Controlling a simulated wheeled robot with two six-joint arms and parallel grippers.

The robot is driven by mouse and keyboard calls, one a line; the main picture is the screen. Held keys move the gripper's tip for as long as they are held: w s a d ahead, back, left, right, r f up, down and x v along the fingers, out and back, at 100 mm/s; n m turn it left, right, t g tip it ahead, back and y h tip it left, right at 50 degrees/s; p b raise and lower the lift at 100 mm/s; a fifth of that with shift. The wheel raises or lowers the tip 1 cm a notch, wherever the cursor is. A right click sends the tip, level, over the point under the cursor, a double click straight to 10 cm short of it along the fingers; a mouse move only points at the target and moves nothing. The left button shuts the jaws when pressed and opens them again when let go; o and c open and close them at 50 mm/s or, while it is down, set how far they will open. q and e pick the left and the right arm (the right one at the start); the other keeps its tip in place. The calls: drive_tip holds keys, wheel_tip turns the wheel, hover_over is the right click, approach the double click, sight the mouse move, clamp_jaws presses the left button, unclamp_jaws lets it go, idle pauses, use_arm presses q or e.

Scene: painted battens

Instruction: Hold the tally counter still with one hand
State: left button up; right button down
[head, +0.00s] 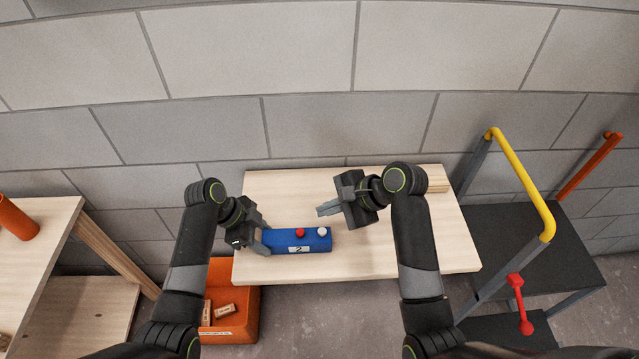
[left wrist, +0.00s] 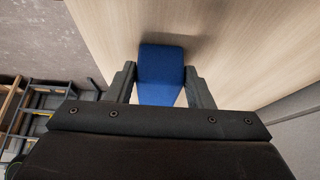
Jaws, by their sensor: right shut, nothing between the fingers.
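The tally counter (head: 285,240) is a blue block on the pale wooden table, with a red knob and a white knob on top and a label reading 2 on its front. My left gripper (head: 265,238) is at its left end, with one finger on each long side. In the left wrist view the blue end of the counter (left wrist: 161,72) fills the space between the fingertips (left wrist: 160,75), which look closed against it. My right gripper (head: 322,210) is shut and empty, above the table behind the counter's right end, apart from it.
An orange crate (head: 245,325) with small blocks stands below left. A cart with a yellow rail (head: 522,175) stands at right; a grey wall is behind.

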use_arm(q)
drive_tip(key=o, duration=0.5)
drive_tip(key=shift+c, duration=0.2)
drive_tip(key=v, duration=1.2)
